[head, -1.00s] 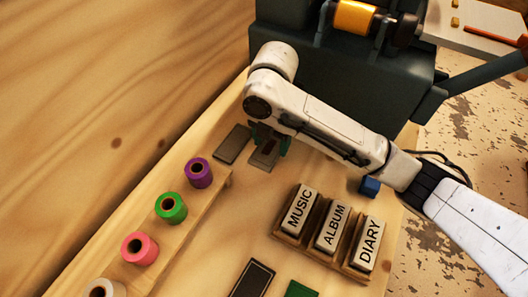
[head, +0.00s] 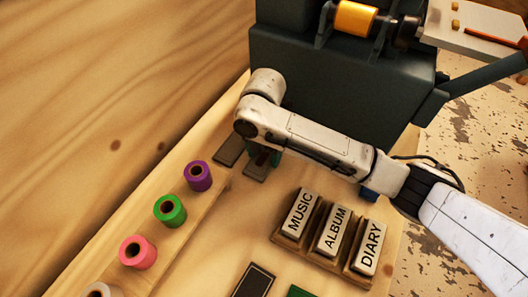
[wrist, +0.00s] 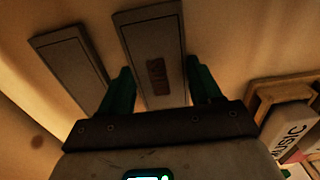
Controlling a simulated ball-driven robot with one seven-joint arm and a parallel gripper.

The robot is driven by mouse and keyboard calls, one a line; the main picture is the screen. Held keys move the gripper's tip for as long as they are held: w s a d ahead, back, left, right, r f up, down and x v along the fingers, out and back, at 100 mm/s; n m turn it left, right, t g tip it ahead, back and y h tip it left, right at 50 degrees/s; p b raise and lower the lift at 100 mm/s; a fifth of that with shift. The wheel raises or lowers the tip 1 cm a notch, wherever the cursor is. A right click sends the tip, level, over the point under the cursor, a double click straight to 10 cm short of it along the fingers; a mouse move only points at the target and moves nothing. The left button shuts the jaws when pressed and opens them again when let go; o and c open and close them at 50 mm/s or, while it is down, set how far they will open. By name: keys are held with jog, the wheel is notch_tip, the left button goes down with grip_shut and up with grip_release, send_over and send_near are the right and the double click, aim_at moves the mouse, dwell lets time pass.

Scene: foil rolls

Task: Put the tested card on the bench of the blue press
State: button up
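Two grey cards lie side by side on the wooden table below the dark press. The right card (head: 256,171) has a dark brown mark, clear in the wrist view (wrist: 155,45). The left card (head: 229,151) looks plain in the wrist view (wrist: 72,62). My gripper (wrist: 162,82) is open, its green fingers apart on either side of the marked card's near part. I cannot tell whether they touch it. In the head view my gripper (head: 263,157) is partly hidden by my arm. The large dark blue-grey press (head: 340,85) carries a gold roll (head: 355,18).
Purple (head: 198,176), green (head: 169,210), pink (head: 137,252) and white (head: 99,291) rolls line the left ledge. A wooden rack (head: 308,248) holds MUSIC, ALBUM and DIARY blocks. A black card (head: 254,281) and a green item (head: 298,292) lie in front. A blue block (head: 369,195) is partly hidden.

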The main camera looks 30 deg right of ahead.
aim_at(264, 158)
jog(key=o, duration=0.5)
jog(key=shift+c, duration=0.2)
notch_tip(264, 158, up, 12)
jog(key=p, duration=0.2)
jog(key=shift+r, duration=0.15)
